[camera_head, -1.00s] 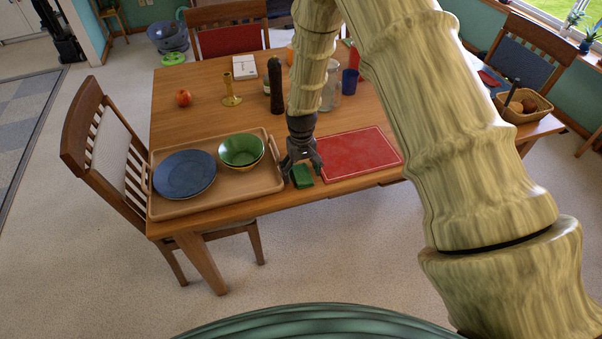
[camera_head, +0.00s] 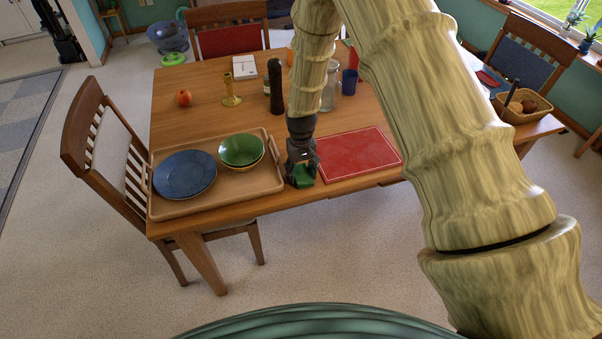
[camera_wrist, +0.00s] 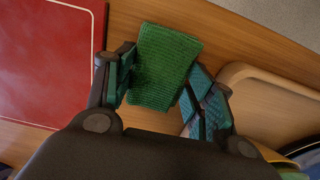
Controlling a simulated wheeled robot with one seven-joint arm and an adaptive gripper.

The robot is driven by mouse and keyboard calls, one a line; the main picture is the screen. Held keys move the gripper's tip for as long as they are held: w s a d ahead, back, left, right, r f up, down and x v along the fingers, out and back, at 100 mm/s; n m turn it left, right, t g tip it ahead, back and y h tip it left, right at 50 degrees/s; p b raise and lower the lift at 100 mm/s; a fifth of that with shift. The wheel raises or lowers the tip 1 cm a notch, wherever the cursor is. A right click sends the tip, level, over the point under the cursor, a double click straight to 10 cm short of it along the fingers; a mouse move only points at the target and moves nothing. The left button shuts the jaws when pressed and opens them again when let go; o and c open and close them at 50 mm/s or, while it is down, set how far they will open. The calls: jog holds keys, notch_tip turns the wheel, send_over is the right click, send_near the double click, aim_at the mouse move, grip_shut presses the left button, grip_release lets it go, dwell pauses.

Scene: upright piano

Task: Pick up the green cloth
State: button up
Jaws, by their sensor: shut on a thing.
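The green cloth (camera_head: 304,176) is a small folded, ribbed pad near the front edge of the wooden table, between the tray and the red board. In the wrist view the cloth (camera_wrist: 163,66) lies between the two fingers. My gripper (camera_head: 302,177) is down at the table with its fingers on either side of the cloth. In the wrist view my gripper (camera_wrist: 160,92) is closed on the cloth. I cannot see the cloth clearly lifted off the table.
A wooden tray (camera_head: 226,200) with a blue plate (camera_head: 185,174) and a green bowl (camera_head: 241,151) is close on the left. A red board (camera_head: 361,152) is close on the right. A black pepper mill (camera_head: 276,88) and a glass jar (camera_head: 328,96) stand behind.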

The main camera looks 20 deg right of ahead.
jog(key=shift+r+b, duration=0.55)
jog(key=shift+r, duration=0.65)
jog(key=s+a+r+b, duration=0.1)
jog(key=s+a+b, duration=0.1)
jog(key=s, duration=0.5)
jog(key=s+a+r+b, duration=0.1)
jog(key=s+a, duration=0.1)
jog(key=s, duration=0.6)
jog(key=shift+s+r+b, duration=0.25)
jog(key=shift+r+b, duration=0.05)
jog(key=shift+b, duration=0.1)
jog(key=shift+c, duration=0.3)
